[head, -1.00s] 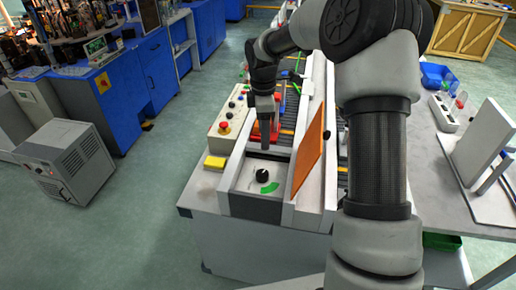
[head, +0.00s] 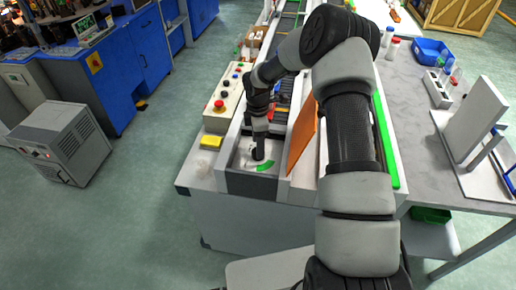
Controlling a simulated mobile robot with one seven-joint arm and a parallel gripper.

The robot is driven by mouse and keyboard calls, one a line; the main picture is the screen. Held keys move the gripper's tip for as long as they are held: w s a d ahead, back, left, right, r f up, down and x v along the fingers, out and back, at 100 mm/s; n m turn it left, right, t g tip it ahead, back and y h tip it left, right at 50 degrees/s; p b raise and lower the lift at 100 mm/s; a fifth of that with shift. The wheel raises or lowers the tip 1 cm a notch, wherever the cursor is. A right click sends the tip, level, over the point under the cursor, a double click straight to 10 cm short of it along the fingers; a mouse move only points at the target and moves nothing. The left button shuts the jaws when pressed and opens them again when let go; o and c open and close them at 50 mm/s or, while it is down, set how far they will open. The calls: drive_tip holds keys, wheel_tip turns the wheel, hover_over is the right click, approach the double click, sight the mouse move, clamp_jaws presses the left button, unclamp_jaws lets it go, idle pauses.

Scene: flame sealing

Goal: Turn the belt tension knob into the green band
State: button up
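The belt tension knob (head: 257,158) is a small dark knob on a pale panel (head: 239,160) at the front end of the machine. The green band (head: 265,167) is a curved patch on that panel, just below and right of the knob. My gripper (head: 259,150) points down right at the knob and largely covers it. The fingers are dark and small here, so I cannot tell whether they are around the knob, touching it or just above it. The knob's pointer is hidden.
An orange flap (head: 301,136) stands upright just right of the panel. A control box (head: 222,108) with a red button and a yellow block (head: 210,141) lie to the left. A white upright plate (head: 474,132) stands on the table at right.

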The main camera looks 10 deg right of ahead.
drive_tip(key=shift+f, duration=1.45)
drive_tip(key=shift+c, duration=0.5)
drive_tip(key=c, duration=1)
